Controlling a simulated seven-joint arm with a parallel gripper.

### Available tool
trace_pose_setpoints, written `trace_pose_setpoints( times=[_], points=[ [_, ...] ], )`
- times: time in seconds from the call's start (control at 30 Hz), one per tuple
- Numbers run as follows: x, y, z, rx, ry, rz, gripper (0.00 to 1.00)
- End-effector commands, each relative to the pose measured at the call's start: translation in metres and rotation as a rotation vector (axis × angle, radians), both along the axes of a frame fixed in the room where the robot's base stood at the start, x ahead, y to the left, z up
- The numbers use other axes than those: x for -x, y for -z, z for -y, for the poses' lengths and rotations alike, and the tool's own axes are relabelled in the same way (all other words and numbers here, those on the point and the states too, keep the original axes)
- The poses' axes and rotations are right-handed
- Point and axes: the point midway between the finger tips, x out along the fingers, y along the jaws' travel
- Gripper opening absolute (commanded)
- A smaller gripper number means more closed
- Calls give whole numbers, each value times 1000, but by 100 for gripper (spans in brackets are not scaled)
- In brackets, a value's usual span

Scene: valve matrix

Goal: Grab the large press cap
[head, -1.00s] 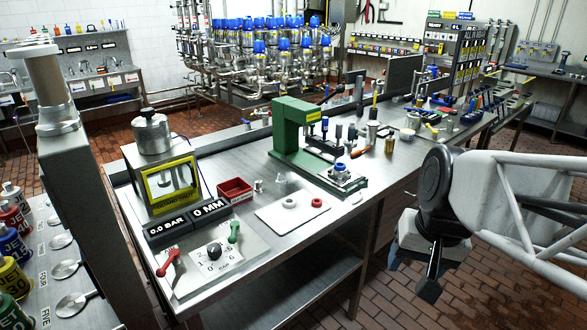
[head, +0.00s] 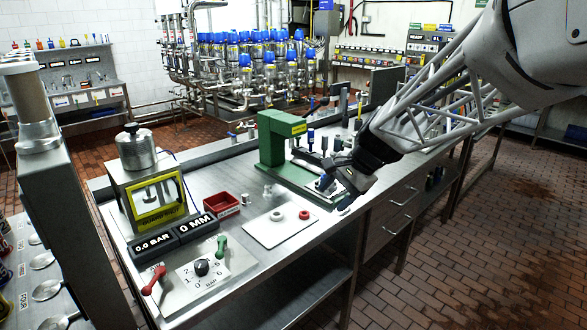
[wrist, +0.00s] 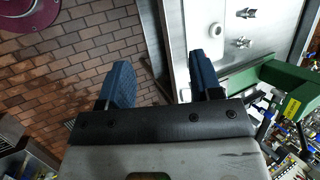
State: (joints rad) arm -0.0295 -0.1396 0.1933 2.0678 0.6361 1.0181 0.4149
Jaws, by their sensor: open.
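My gripper (head: 338,186) is open and empty, above the bench's front edge by the green press (head: 277,140). In the wrist view its two blue fingers (wrist: 164,62) are wide apart, with floor and bench edge behind them. I cannot tell surely which piece is the large press cap. A white ring (head: 277,215) and a red ring (head: 304,215) lie on a white mat (head: 268,232). Blue-topped pieces (head: 324,143) stand behind the press base. The fitting at the front end of the press base is largely hidden by my gripper.
A red bin (head: 221,204) and small metal fittings (head: 267,192) stand left of the press. My arm hides much of the bench's right part.

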Motion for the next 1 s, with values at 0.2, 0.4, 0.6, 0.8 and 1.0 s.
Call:
trace_pose_setpoints(
  times=[0.2,0.4,0.6,0.8,1.0],
  points=[
    [-57,15,-20,-103,103,-80,59],
    [-107,29,-38,-194,196,-154,59],
    [-156,50,-55,-285,289,-235,59],
    [-204,73,-71,-376,380,-317,59],
    [-251,100,-87,-465,468,-402,59]
  ],
)
